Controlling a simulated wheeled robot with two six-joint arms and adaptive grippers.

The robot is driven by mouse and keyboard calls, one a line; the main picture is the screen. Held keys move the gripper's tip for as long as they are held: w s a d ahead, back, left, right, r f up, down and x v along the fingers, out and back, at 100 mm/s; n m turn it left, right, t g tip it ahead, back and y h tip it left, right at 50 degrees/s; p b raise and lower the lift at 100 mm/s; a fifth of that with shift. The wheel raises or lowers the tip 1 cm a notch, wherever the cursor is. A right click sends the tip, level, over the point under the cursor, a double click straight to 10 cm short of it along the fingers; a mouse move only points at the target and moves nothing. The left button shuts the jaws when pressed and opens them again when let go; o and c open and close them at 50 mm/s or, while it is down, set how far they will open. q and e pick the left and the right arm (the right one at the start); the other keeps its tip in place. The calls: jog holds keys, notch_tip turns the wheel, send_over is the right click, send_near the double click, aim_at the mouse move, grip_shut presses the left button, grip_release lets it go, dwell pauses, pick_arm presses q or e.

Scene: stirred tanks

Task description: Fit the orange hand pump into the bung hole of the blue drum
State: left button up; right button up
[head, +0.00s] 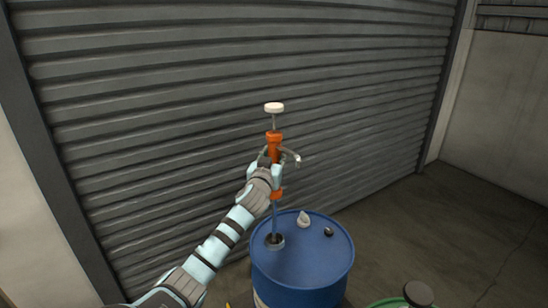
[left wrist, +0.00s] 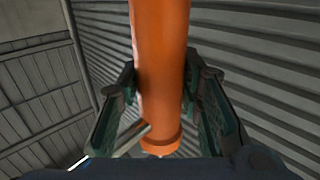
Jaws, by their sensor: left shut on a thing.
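The orange hand pump (head: 274,143) stands upright over the blue drum (head: 310,264), with a white knob on top and a side spout. My left gripper (head: 268,160) is shut on its orange body. The left wrist view shows the orange body (left wrist: 160,62) between the two fingers (left wrist: 160,95). My right gripper is not in view.
A white object (head: 303,219) and a small dark cap (head: 328,232) are on the drum's lid. A green container (head: 405,302) with a dark knob stands at the lower right. A ribbed grey shutter (head: 200,90) is behind. The floor at right is clear.

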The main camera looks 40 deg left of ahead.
pick_arm(q)
jog(key=b, duration=0.6)
send_over(274, 202)
jog(key=shift+w+a+f, duration=0.1)
jog(key=shift+f, duration=1.7)
jog(key=shift+w+a+f, duration=0.1)
jog(key=shift+f, duration=1.7)
jog(key=shift+f+b, duration=3.9)
jog(key=shift+f, duration=0.1)
jog(key=shift+f+b, duration=0.4)
jog(key=shift+f, duration=0.1)
jog(key=shift+f+b, duration=0.35)
jog(key=shift+b, duration=0.05)
